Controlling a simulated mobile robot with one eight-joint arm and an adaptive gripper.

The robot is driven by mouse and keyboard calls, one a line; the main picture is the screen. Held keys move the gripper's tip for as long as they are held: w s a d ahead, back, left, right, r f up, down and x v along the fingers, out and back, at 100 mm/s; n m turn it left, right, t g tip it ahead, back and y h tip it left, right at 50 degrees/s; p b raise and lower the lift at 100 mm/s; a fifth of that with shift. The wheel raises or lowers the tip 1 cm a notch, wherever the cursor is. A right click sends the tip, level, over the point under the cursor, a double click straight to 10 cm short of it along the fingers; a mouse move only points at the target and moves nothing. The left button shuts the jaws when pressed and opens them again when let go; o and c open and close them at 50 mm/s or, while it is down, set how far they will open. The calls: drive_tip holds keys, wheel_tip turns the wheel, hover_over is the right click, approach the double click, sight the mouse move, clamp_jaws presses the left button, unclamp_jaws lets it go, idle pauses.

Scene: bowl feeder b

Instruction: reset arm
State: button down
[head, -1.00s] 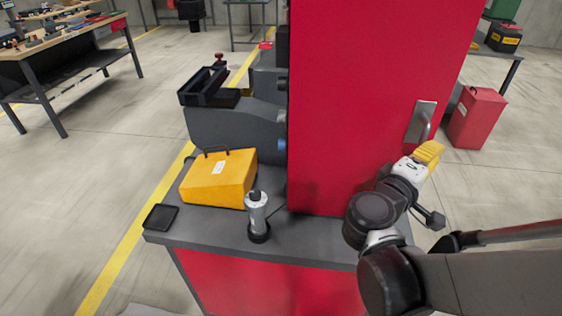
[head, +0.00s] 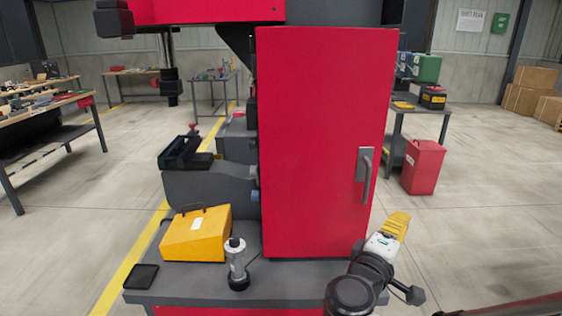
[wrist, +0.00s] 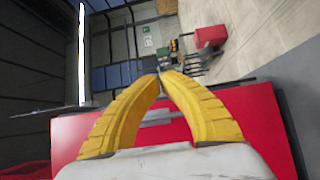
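My gripper (head: 398,222) shows in the head view at the lower right, with yellow fingers on a white and grey wrist. It is beside and below the grey handle (head: 365,176) of the tall red cabinet door (head: 315,140). In the wrist view my gripper (wrist: 162,74) has its two yellow fingertips drawn together, with nothing seen between the tips. The red cabinet (wrist: 255,112) fills the lower part of that view behind the fingers. No contact between fingers and handle is visible. My forearm is partly cut off by the head view's lower edge.
A red bin (head: 423,167) stands on the floor at right. Open floor lies right of the cabinet.

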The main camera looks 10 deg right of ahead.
drive_tip(key=s+a+f+m+g+y, duration=0.45)
drive_tip(key=f+y, duration=0.25)
drive_tip(key=f, duration=0.2)
drive_tip(key=s+a+m+y, duration=0.3)
drive_tip(key=a+y, duration=0.3)
drive_tip(key=a, duration=0.6)
drive_tip(key=shift+s+y, duration=0.4)
drive_tip(key=shift+s, duration=0.05)
drive_tip(key=shift+f, duration=0.1)
